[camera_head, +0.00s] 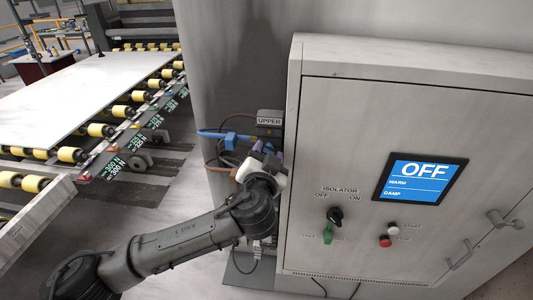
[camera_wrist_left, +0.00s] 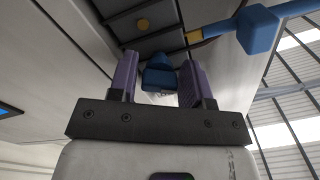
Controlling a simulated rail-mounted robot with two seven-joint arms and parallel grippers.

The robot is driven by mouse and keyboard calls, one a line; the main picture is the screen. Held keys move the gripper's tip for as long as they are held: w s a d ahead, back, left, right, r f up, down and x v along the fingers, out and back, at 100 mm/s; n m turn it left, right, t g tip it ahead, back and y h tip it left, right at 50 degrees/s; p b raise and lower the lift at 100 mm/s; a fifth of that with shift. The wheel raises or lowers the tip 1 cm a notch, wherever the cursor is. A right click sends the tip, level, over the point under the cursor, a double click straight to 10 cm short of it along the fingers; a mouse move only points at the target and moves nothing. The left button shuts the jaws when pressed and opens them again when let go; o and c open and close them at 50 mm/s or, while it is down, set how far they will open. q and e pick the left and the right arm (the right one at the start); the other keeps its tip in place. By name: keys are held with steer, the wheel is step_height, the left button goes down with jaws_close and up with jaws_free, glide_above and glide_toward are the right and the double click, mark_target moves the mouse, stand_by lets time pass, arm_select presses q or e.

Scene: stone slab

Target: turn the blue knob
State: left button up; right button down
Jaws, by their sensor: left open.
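In the left wrist view, a dark blue knob (camera_wrist_left: 158,76) sits between the two purple fingers of my left gripper (camera_wrist_left: 158,82), near their tips. The fingers are apart, with a gap on at least the right side; I cannot tell whether either one touches it. In the head view, my left gripper (camera_head: 264,158) is beside the left side of the grey cabinet, below the box labelled UPPER, and mostly hides the knob. My right gripper is not in view.
A second blue fitting with a blue bar (camera_head: 230,140) is just left of the gripper; it also shows in the wrist view (camera_wrist_left: 258,28). The grey cabinet (camera_head: 400,120) stands close on the right, with an OFF screen (camera_head: 420,178) and an isolator switch (camera_head: 335,216). A roller conveyor (camera_head: 128,110) is at left.

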arm_select(q)
steer(key=c, duration=0.6)
steer(key=shift+c, duration=0.2)
